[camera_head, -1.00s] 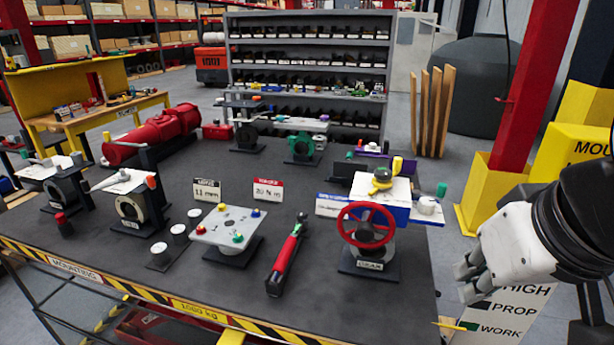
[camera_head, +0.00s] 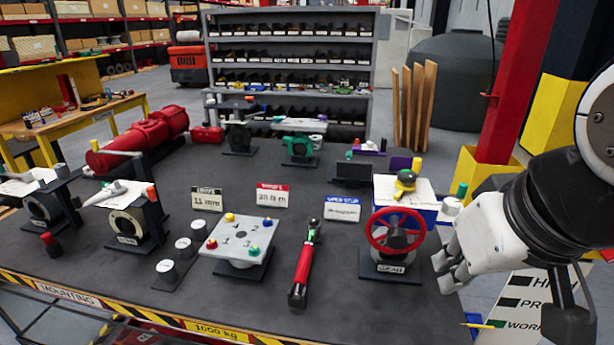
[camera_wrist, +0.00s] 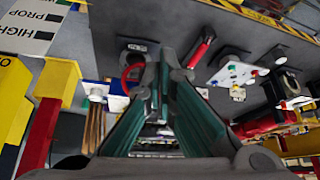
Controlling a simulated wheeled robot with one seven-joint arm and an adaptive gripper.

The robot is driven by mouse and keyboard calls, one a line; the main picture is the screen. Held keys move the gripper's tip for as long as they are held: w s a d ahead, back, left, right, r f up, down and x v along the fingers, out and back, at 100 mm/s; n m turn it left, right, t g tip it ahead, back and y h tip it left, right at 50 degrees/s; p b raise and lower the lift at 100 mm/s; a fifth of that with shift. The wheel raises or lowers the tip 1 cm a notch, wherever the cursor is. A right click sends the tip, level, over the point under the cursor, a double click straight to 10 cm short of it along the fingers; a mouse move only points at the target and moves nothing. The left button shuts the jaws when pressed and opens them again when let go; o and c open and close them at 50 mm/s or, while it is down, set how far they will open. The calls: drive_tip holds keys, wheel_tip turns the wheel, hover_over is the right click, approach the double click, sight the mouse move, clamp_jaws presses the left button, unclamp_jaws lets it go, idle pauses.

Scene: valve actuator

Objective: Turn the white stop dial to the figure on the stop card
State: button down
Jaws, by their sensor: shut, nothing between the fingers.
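The gear actuator (camera_head: 404,195), a white and blue box with a red handwheel (camera_head: 396,228) in front, stands at the right of the bench. The white dial (camera_head: 452,206) is on its right side, partly behind my gripper and too small to read. The stop card (camera_head: 342,208), white with a blue header, stands left of the actuator; its figure is not legible. My gripper (camera_head: 446,272) is shut and empty, just right of the handwheel and lower in the picture than the dial. My fingers (camera_wrist: 168,62) also show in the wrist view, close together.
A red-handled wrench (camera_head: 302,268) lies left of the handwheel. A plate with coloured knobs (camera_head: 238,238) and two other cards, one black-headed (camera_head: 207,199) and one red-headed (camera_head: 272,195), are further left. A red post (camera_head: 515,85) stands behind my arm.

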drive_tip(key=c, duration=1.8)
unclamp_jaws()
drive_tip(key=shift+w+r, duration=0.1)
drive_tip(key=shift+w, duration=0.05)
drive_tip(key=o, duration=0.4)
drive_tip(key=w+r+m, duration=0.1)
drive_tip(key=w+d+r+m, duration=0.1)
drive_tip(key=w+m, duration=0.1)
drive_tip(key=w+d+m+g, duration=0.1)
drive_tip(key=w+m, duration=0.1)
drive_tip(key=shift+w+d+r+b, duration=0.15)
drive_tip(key=shift+w+r+b, duration=0.05)
drive_tip(key=shift+r+b, duration=0.2)
drive_tip(key=m+g+b, duration=0.3)
drive_tip(key=m+g, duration=0.2)
drive_tip(key=m, duration=2)
hover_over(453, 201)
drive_tip(key=f, duration=0.1)
wheel_tip(453, 201, down, 14)
drive_tip(key=shift+r+p, duration=0.15)
drive_tip(key=shift+p, duration=0.9)
drive_tip(key=c, duration=0.9)
